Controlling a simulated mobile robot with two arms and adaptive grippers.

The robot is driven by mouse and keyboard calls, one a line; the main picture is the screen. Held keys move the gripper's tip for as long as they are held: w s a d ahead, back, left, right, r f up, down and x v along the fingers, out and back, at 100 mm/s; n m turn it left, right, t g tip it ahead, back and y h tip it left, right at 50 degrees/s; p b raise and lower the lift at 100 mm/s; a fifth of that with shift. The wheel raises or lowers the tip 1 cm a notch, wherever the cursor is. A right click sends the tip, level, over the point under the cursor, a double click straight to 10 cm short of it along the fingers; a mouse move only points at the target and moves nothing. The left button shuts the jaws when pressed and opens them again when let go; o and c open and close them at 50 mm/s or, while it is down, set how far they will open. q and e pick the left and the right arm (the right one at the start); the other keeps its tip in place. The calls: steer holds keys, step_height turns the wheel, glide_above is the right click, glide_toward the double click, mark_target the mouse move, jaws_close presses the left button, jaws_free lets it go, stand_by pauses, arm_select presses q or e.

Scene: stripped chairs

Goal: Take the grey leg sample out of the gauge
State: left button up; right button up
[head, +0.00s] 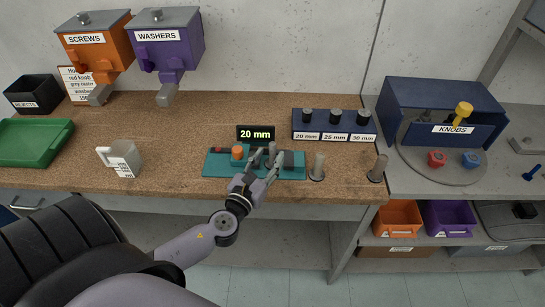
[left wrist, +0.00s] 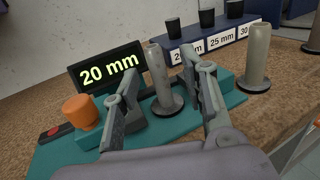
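The gauge is a teal base (head: 217,165) with an orange knob (head: 237,152), a small red part and a black display (head: 255,133) reading "20 mm". A grey leg sample (left wrist: 157,72), a cylinder with a dark round foot, stands upright on the gauge base (left wrist: 70,155). My left gripper (head: 266,157) is over the gauge. In the left wrist view my left gripper (left wrist: 171,75) is open, one finger on each side of the sample, with a gap visible. The fingers partly hide the gauge's jaws. My right gripper is not in view.
Two more grey leg pieces (head: 317,168) (head: 378,169) stand right of the gauge. A blue block (head: 334,124) labelled 20, 25 and 30 mm stands behind. A white labelled container (head: 122,158) and green tray (head: 38,143) are left. Bare bench lies between container and gauge.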

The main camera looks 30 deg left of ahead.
mark_target(271, 151)
arm_select(q)
steer(key=w, duration=0.2)
steer(key=w+a, duration=0.1)
steer(key=w, duration=0.1)
steer(key=shift+r+p, duration=0.1)
steer(key=shift+p, duration=0.3)
steer(key=shift+s, duration=0.1)
steer(key=shift+c, duration=0.4)
jaws_close()
